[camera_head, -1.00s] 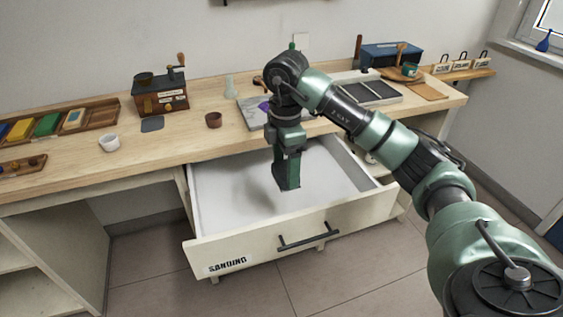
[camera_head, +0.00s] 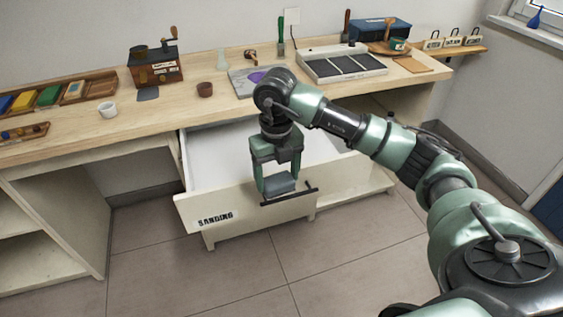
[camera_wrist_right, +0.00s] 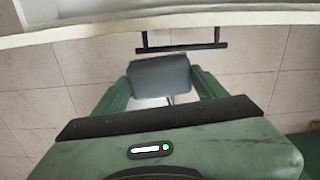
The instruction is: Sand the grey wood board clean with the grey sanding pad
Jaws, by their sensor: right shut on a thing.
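My right gripper (camera_head: 279,184) is shut on the grey sanding pad (camera_head: 279,183). It hangs pointing down near the drawer's front panel and handle, over the floor side. In the right wrist view the grey pad (camera_wrist_right: 160,76) sits between the two green fingers, just below the dark handle in the picture. The grey wood board (camera_head: 241,85) lies flat on the bench behind the open drawer, with a purple mark on it. My right arm partly covers the bench near it. My left gripper is not in view.
The drawer labelled SANDING (camera_head: 222,212) stands open under the bench (camera_head: 105,133), its white inside partly hidden by my arm. A brown cup (camera_head: 205,89), a grinder (camera_head: 155,70) and a tray with dark panels (camera_head: 342,67) stand on the bench. The floor in front is clear.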

